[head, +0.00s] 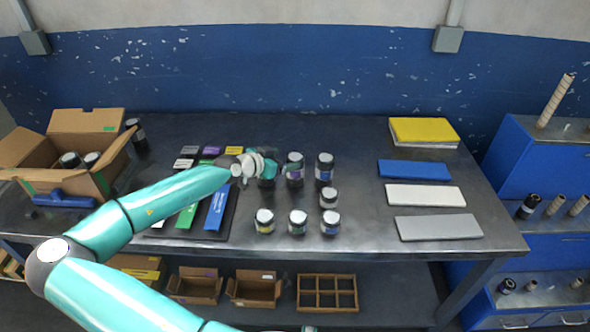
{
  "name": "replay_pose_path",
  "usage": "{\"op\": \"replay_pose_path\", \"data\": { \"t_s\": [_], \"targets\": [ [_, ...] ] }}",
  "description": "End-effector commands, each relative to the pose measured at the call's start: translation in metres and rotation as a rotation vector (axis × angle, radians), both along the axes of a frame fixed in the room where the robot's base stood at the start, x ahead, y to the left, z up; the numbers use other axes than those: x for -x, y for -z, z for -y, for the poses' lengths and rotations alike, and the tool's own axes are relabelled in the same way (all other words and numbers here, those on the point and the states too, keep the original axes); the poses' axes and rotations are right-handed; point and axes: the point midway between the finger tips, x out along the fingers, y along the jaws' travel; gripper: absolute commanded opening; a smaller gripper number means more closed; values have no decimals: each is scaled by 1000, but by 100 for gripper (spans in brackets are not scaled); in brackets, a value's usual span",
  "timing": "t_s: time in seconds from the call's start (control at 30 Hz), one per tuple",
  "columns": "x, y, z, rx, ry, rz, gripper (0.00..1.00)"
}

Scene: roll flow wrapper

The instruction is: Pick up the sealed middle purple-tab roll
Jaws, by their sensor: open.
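Several dark rolls with pale tops stand upright on the dark table. The roll in the middle of the back row (294,173) shows a small purple mark on its side and seems to be the purple-tab roll; whether it is sealed is too small to tell. My gripper (272,168) is open, at the left end of that back row, just left of this roll. It partly hides another dark roll (267,183) below it. I cannot tell whether the fingers touch either roll.
More rolls stand close by: one at back right (325,170), one below it (329,198), and a front row (298,222). Coloured flat packs (216,207) lie left, under my arm. Flat boards (426,196) lie right. An open carton (110,180) stands far left.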

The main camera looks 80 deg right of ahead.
Motion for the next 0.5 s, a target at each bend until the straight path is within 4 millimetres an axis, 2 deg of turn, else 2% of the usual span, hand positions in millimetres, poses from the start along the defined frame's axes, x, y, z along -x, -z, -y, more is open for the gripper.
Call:
{"op": "replay_pose_path", "data": {
  "t_s": [0.3,0.5],
  "targets": [
    [19,19,35,0,2,2,80],
    [21,21,41,0,-1,0,80]
  ]
}}
